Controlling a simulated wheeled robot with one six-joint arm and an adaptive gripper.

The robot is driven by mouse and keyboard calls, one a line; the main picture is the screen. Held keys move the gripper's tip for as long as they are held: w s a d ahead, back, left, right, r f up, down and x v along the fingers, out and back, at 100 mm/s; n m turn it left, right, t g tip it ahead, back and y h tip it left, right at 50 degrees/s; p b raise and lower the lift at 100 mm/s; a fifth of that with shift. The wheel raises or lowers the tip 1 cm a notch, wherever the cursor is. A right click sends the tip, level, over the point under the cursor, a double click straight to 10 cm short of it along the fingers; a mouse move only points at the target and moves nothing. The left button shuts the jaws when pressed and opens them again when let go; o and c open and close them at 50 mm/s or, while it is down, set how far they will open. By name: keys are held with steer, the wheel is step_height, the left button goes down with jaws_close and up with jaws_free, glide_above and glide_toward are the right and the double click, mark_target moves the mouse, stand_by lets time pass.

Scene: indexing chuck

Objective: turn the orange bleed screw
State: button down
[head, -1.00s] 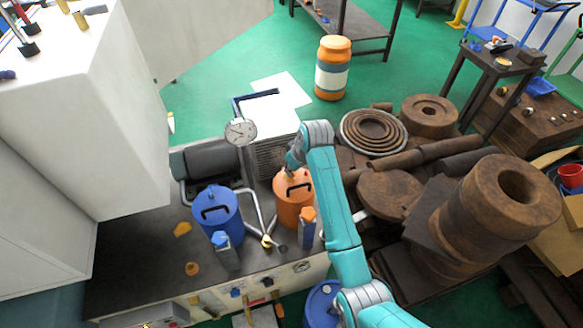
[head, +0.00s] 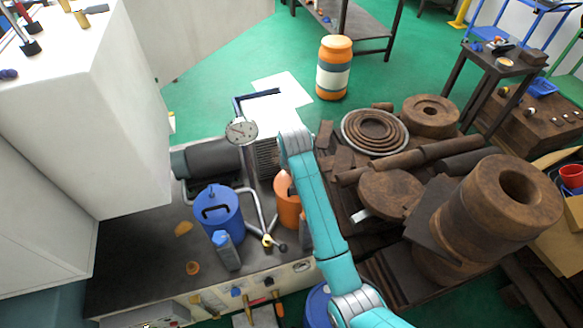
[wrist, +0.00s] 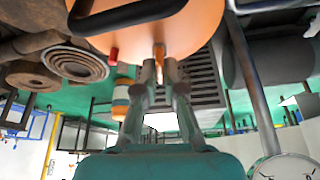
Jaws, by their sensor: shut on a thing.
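In the wrist view my gripper (wrist: 159,70) has its fingertips close around a small orange stem, which looks like the bleed screw (wrist: 159,51), at the edge of an orange canister (wrist: 190,28). The canister has a black handle on its lid. In the head view the orange canister (head: 286,208) stands on the dark bench, partly hidden by my arm. My gripper and the screw are hidden behind the arm there.
A blue canister (head: 217,212) stands left of the orange one. A dial gauge (head: 241,131) and a dark motor (head: 208,160) are behind them. Rusty metal parts (head: 390,193) crowd the right side. A small red piece (wrist: 114,54) is beside the orange canister's rim.

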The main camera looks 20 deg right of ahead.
stand_by(0.4)
steer(key=c, duration=1.3)
jaws_free()
steer(key=shift+r, duration=0.1)
steer(key=v, duration=1.1)
steer(key=shift+s+r, duration=0.2)
steer(key=shift+r, duration=0.15)
